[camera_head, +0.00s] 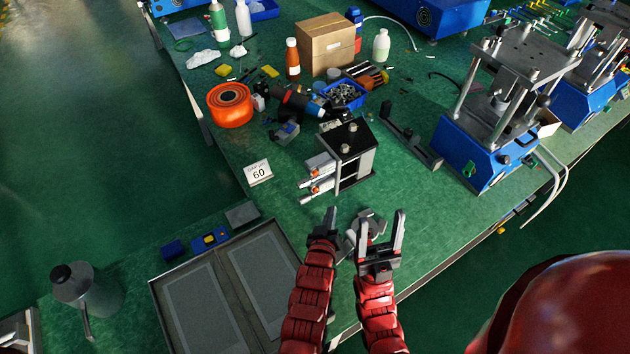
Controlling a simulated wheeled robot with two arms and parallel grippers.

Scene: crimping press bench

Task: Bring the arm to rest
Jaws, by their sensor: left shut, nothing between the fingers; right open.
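My two red arms come in from the bottom centre. My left gripper (330,217) is shut and empty, with its tip over the front part of the green bench. My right gripper (381,230) is open beside it on the right, with its two fingers pointing away from me and nothing held between them. A grey metal part (367,220) shows between and behind the grippers. Whether either gripper touches it I cannot tell. A black and silver fixture (349,141) stands just beyond both grippers, with red-tipped silver pieces (319,166) on its left side.
A two-panel grey tray (221,262) lies left of my arms. A card marked 60 (258,172) lies left of the fixture. A blue press (480,151) stands on the right. An orange spool (230,104), a cardboard box (326,43) and bottles fill the back.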

